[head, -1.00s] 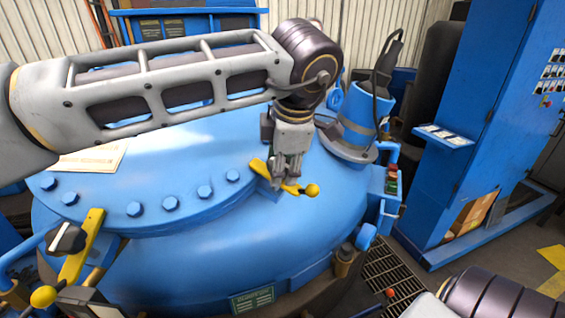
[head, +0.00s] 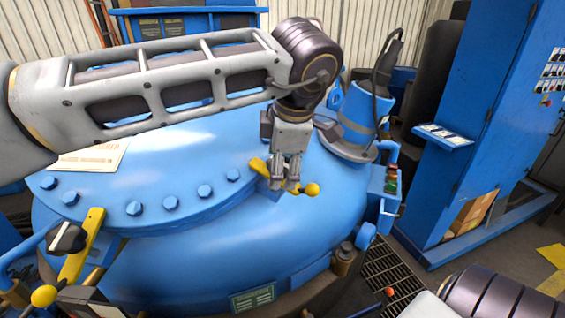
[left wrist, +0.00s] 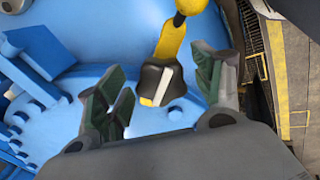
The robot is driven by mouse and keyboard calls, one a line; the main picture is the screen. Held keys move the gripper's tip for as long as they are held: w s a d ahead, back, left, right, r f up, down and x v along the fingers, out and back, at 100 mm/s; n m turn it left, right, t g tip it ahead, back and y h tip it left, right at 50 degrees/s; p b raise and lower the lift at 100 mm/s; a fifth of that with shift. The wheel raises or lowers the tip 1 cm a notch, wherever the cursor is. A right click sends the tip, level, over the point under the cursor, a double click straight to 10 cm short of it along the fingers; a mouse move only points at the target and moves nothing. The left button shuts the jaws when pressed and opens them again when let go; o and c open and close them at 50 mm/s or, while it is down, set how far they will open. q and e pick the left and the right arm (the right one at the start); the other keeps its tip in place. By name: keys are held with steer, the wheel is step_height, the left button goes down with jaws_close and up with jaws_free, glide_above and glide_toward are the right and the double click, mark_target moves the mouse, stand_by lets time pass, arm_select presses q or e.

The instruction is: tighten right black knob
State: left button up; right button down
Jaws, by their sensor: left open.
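The right black knob (left wrist: 152,78) has a white stripe and sits on a yellow clamp arm with a round end (left wrist: 170,40) in the left wrist view. In the head view the clamp's yellow ball (head: 312,189) shows, while my gripper hides the knob. My left gripper (head: 285,183) points down over this clamp. Its fingers are spread, one on each side of the knob in the left wrist view (left wrist: 163,95), with visible gaps. I cannot tell how far above the knob the fingertips are. My right gripper is out of view.
The clamp is at the rim of the blue furnace lid (head: 150,165), which carries several bolts. Another black knob (head: 68,238) on a yellow clamp is at the left. A blue cylinder (head: 360,115) stands behind my gripper. A blue cabinet (head: 490,130) stands at the right.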

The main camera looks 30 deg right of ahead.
arm_select(q)
steer(key=v, duration=1.2)
stand_by(0.3)
stand_by(0.7)
